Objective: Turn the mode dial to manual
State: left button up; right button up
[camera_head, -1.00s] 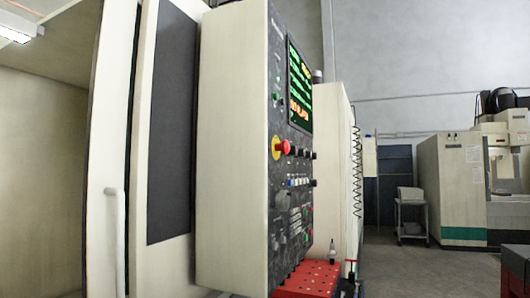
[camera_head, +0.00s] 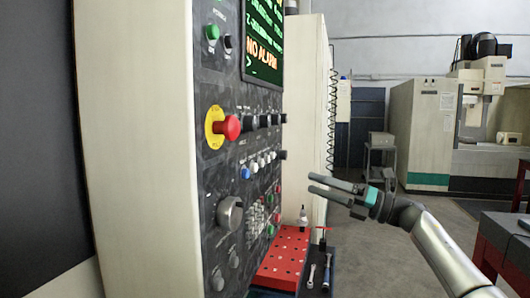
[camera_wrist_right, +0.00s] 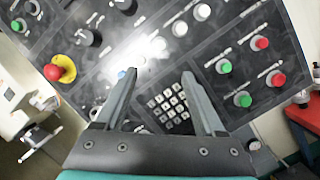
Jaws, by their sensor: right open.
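The machine's dark control panel (camera_head: 235,160) fills the middle of the head view, seen at a slant. A large silver knob (camera_head: 230,214) sits low on its left side. A row of black knobs (camera_head: 251,122) runs right of the red emergency stop (camera_head: 228,127). I cannot read the labels to tell which knob is the mode dial. My right gripper (camera_head: 312,184) is open and empty, to the right of the panel and apart from it. In the right wrist view its open fingers (camera_wrist_right: 160,74) point at the panel, over the keypad (camera_wrist_right: 168,105). My left gripper does not show.
A red perforated block (camera_head: 285,255) with a small bottle (camera_head: 303,215) stands below the panel, beside tools on a dark tray. A red-framed table (camera_head: 505,240) is at the right. Another machine (camera_head: 423,130) and a cart (camera_head: 380,158) stand behind. Open floor lies between.

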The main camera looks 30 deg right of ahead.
jog(key=s+a+r+n+g+y+p, duration=0.1)
jog(key=s+a+r+n+g, duration=0.1)
jog(key=s+r+n, duration=0.4)
jog(key=s+a+r+n+g+p, duration=0.1)
jog(key=s+r+n+g, duration=0.15)
jog(key=r, duration=0.65)
jog(key=p, duration=0.5)
send_near(255, 123)
jog(key=shift+n+t, duration=0.25)
jog(key=shift+n, duration=0.2)
jog(key=x, duration=0.7)
jog(key=shift+w+a+f+p, duration=0.2)
jog(key=shift+w+a+p, duration=0.1)
jog(key=shift+w+a, duration=0.05)
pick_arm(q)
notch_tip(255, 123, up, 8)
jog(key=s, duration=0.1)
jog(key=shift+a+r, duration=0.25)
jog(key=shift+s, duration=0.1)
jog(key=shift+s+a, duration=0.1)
pick_arm(e)
grip_shut()
